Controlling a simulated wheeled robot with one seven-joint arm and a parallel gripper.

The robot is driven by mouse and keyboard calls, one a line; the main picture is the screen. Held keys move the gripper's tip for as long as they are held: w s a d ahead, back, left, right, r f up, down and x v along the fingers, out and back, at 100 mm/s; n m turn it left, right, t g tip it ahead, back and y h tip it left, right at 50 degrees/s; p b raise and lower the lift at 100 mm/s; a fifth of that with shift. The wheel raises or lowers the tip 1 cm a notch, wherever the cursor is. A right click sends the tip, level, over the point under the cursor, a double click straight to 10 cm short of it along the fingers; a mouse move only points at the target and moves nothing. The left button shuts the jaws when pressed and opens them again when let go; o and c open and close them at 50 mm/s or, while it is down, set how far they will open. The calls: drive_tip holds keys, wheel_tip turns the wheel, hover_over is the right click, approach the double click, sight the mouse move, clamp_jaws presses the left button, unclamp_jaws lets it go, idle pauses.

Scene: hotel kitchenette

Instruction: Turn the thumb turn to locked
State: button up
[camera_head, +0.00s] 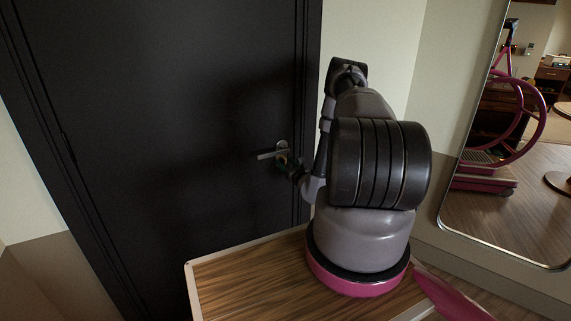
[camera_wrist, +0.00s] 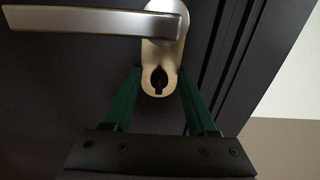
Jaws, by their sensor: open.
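The thumb turn (camera_wrist: 159,79) is a small dark piece in the lower part of a silver lock plate (camera_wrist: 154,56). In the wrist view it looks upright, its narrow end up. A silver lever handle (camera_wrist: 90,21) sits above it, pointing left. My gripper (camera_wrist: 156,92) is open, with one green finger on each side of the thumb turn; I cannot tell whether either touches it. In the head view the door (camera_head: 170,120) is dark, and the handle (camera_head: 268,154) shows at its right side. My gripper (camera_head: 290,170) is just below the handle there, and the thumb turn is hidden.
The dark door frame (camera_wrist: 235,60) runs close on the right of the lock. A wood-topped surface (camera_head: 240,275) lies below my arm. A tall mirror (camera_head: 500,215) leans on the right wall and reflects the room.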

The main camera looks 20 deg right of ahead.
clamp_jaws()
drive_tip(key=shift+m, duration=0.3)
drive_tip(key=m, duration=0.4)
drive_tip(key=shift+d+f, duration=0.1)
drive_tip(key=shift+d, duration=0.15)
drive_tip(key=m, duration=0.5)
drive_tip(key=shift+d+f, duration=0.1)
drive_tip(key=shift+d, duration=0.1)
drive_tip(key=m, duration=0.4)
drive_tip(key=shift+d+f, duration=0.1)
drive_tip(key=shift+f, duration=0.1)
drive_tip(key=shift+f+m, duration=0.15)
drive_tip(key=shift+m, duration=1.95)
